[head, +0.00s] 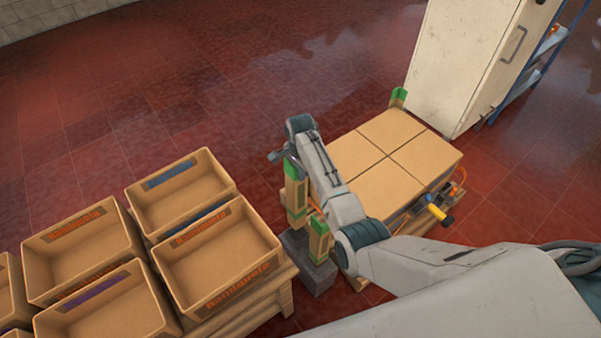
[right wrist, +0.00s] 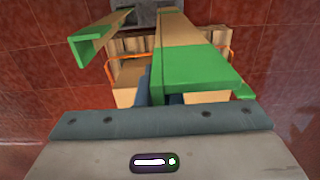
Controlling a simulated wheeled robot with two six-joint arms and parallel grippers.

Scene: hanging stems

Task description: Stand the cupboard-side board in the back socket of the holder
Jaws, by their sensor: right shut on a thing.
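My right gripper (head: 281,156) is shut on the green-ended top of a tan board (head: 296,194), which hangs upright over the grey holder (head: 318,277). I cannot tell if its lower end is in a socket. In the right wrist view the held board (right wrist: 204,64) runs away toward the grey holder (right wrist: 155,16). A second green-topped board (head: 319,240) stands at the holder, closer to me; a green-ended board also shows at left in the right wrist view (right wrist: 93,44). Another green board top (head: 398,96) shows behind the boxes, near the cupboard (head: 466,65). My left gripper is not in view.
Four closed cartons (head: 392,150) form a block right of the holder, with an orange strap and yellow-handled tool (head: 438,213) beside it. Open labelled crates (head: 215,255) stand on a wooden pallet at left. The red floor (head: 200,95) behind is clear.

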